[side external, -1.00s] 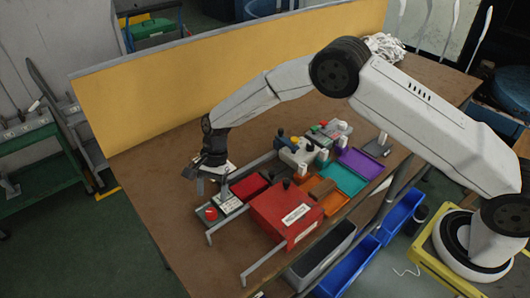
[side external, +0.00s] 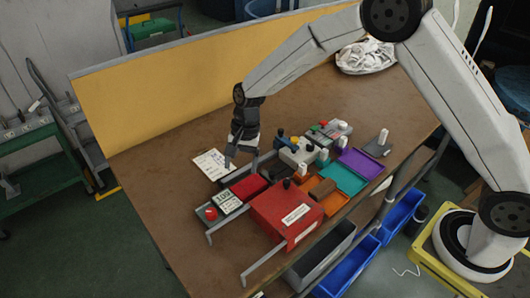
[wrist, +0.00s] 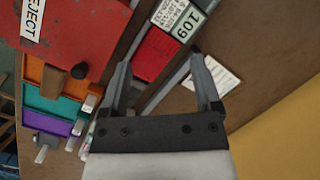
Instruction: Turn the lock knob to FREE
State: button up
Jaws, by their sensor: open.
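My gripper (side external: 231,160) is open and empty, pointing down above the back left of the fixture. In the wrist view its fingers (wrist: 158,62) stand apart over the red tray (wrist: 156,55) and a grey rail. Dark and blue knob-like parts (side external: 281,134) stand by the light grey block (side external: 298,152). No FREE marking is readable, so I cannot tell which part is the lock knob.
The red box (side external: 268,212) reads REJECT in the wrist view. A number panel (side external: 228,202) with a red button (side external: 211,213) is at left. A printed sheet (side external: 211,164) lies behind the rail. Orange, teal and purple trays (side external: 361,163) are at right.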

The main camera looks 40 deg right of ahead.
jog(key=s+d+r+n+t+h, duration=0.1)
jog(key=s+d+r+n, duration=0.4)
jog(key=s+d, duration=0.5)
jog(key=shift+s+d+r+t+h, duration=0.25)
jog(key=shift+s+t+h, duration=0.15)
jog(key=shift+s+t, duration=0.5)
jog(key=shift+s+d, duration=0.1)
jog(key=shift+s, duration=0.2)
jog(key=s+d+n+h, duration=0.1)
jog(key=s+d+n, duration=0.2)
jog(key=s, duration=0.4)
jog(key=shift+s+d+r+n, duration=0.35)
jog(key=shift+r+n, duration=0.1)
jog(key=shift+n, duration=0.25)
jog(key=shift+c, duration=0.2)
